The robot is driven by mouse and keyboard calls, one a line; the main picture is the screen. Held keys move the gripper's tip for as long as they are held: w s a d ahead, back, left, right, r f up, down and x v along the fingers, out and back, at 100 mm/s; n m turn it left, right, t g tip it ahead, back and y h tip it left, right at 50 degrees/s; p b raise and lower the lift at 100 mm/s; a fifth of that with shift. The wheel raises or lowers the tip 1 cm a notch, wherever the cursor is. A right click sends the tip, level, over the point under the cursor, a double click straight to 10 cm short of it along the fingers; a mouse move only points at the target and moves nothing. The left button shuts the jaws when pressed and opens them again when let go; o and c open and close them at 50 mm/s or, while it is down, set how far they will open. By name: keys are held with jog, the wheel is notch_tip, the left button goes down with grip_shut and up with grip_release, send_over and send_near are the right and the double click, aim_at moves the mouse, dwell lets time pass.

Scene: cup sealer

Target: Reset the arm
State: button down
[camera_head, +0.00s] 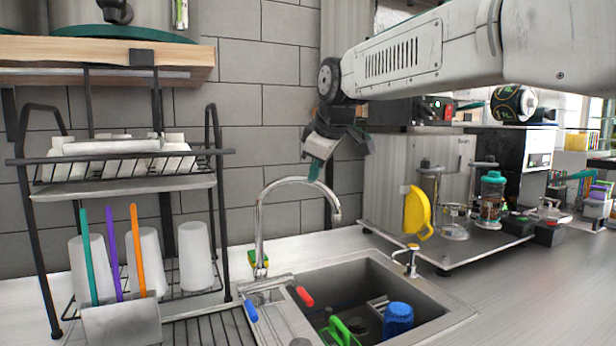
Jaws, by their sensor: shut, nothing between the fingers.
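My arm (430,55) comes in from the upper right and reaches to the left across the view. My gripper (318,172) hangs from its end, pointing down in front of the tiled wall, above the sink area and near the top of the curved faucet (293,182). Its teal-tipped fingers look closed together with nothing held. I cannot tell whether the fingers are in front of or behind the faucet's curve.
A black rack (125,188) with white cups stands at the left. The sink (440,302) holds a blue cup (397,318) and a green item (340,330). A machine (430,180) stands right of the faucet. The counter (540,290) at the right front is clear.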

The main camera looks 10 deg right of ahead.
jog(key=v, duration=0.8)
jog(key=s+d+f+m+g, duration=0.1)
jog(key=s+d+f+m, duration=0.3)
jog(key=s+f, duration=0.5)
jog(key=s+d+f+m+g+h, duration=0.1)
jog(key=s+d+f+m, duration=0.3)
jog(key=s, duration=1)
jog(key=s+d+f+m+g+h, duration=0.1)
jog(key=s+d+f+m+g, duration=0.2)
jog(key=s+d+f, duration=0.5)
jog(key=s+f+m, duration=0.1)
jog(key=s+f, duration=0.3)
jog(key=f, duration=0.2)
jog(key=shift+s+d+f+m, duration=0.25)
jog(key=shift+d+f+m, duration=0.05)
jog(key=shift+d+f, duration=0.1)
